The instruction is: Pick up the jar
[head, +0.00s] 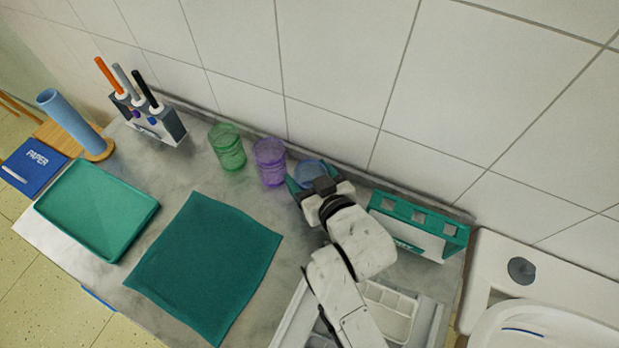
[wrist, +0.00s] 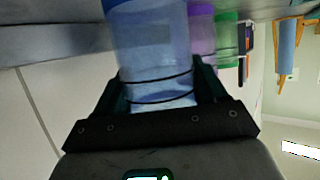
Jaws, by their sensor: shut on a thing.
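A blue translucent jar (wrist: 152,50) fills the middle of the wrist view, between the two dark green fingers of my gripper (wrist: 155,90). The fingers are shut on it. In the head view the top of the blue jar (head: 309,171) shows just beyond my gripper (head: 313,187), near the back wall; my gripper and arm hide the rest. A purple jar (head: 270,161) and a green jar (head: 227,147) stand to its left on the counter, apart from my gripper. I cannot tell whether the blue jar touches the counter.
A green-and-white rack (head: 420,222) stands close right of my gripper. A white divided tray (head: 390,310) lies below my arm, beside a sink (head: 545,325). A teal cloth (head: 205,265), green tray (head: 97,208) and brush holder (head: 160,125) are left. The tiled wall is close behind.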

